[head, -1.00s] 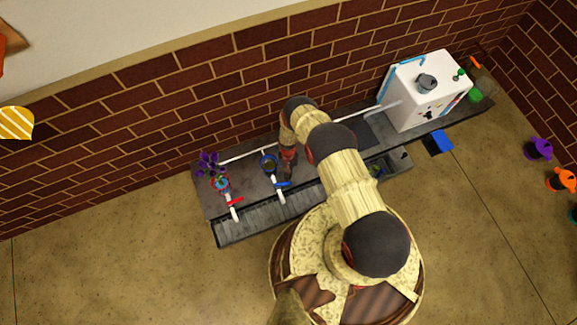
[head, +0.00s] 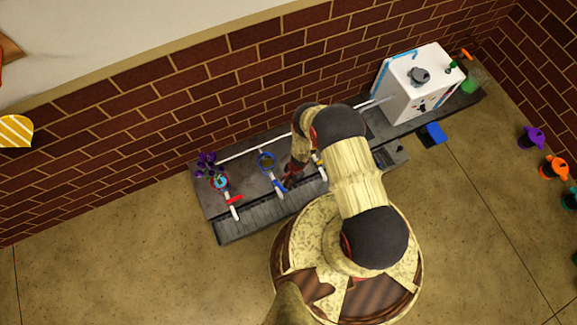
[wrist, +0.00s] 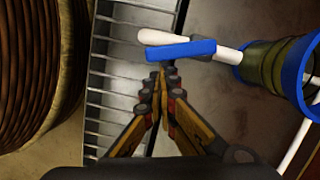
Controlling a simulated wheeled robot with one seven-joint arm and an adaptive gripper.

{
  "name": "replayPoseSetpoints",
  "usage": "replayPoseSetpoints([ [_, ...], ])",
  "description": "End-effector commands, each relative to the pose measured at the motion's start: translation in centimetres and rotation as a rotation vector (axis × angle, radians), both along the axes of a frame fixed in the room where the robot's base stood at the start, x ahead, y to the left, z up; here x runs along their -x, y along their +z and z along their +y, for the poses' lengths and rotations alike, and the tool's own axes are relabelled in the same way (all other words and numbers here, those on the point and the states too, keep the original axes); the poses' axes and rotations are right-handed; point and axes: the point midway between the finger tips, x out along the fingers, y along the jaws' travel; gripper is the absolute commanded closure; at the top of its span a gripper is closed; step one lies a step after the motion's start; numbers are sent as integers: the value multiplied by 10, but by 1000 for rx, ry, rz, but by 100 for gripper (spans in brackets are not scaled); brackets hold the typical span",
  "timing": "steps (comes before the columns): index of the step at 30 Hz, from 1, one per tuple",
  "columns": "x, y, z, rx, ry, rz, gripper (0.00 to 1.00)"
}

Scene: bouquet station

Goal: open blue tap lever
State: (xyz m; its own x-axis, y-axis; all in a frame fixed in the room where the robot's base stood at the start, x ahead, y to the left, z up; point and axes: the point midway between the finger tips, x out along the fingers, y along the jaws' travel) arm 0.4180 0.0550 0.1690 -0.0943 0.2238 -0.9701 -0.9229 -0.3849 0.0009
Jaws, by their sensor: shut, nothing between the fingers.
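The blue tap lever (wrist: 181,50) is a flat blue bar on a white tap spout (wrist: 228,54) in the wrist view. My gripper (wrist: 162,72) is shut and empty, its fingertips at the lower edge of the lever; whether they touch it I cannot tell. In the head view the blue lever (head: 279,186) lies across its white tap, beside my gripper (head: 287,184). A blue-rimmed vessel (head: 266,160) stands behind this tap, and its blue rim (wrist: 295,75) shows at the right of the wrist view.
A red lever (head: 235,199) sits on the tap to the left, with purple flowers (head: 207,163) behind it. A slatted drain (head: 262,216) runs along the counter's front. A white box (head: 410,85) stands at the right end. A yellow lever (head: 317,160) is right of my gripper.

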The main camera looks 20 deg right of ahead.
Motion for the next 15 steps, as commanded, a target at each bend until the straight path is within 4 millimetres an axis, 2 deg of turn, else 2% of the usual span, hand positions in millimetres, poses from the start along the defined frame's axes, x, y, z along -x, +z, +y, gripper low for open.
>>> replayPoseSetpoints([
  [8,5,0,4,0,-185,0,100],
  [15,7,0,7,0,-176,0,100],
])
